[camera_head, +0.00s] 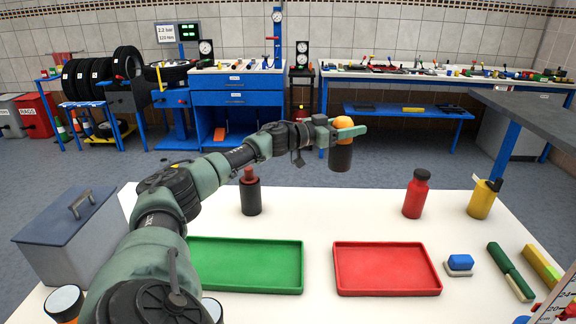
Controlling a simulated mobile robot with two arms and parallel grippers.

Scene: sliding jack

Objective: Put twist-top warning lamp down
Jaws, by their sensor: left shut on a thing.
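The twist-top warning lamp (340,156) has an orange top and a dark cylindrical body. My left gripper (345,130) is shut on it near the top and holds it upright above the far part of the white table (320,205). Its body hangs below the fingers, clear of the trays. My left arm comes in from the lower left across the table. My right gripper is not in view.
A green tray (246,264) and a red tray (386,268) lie in front. A dark bottle with a red top (250,192), a red bottle (416,195) and a yellow container (482,199) stand behind. A grey box (68,240) is at left. The table's middle back is clear.

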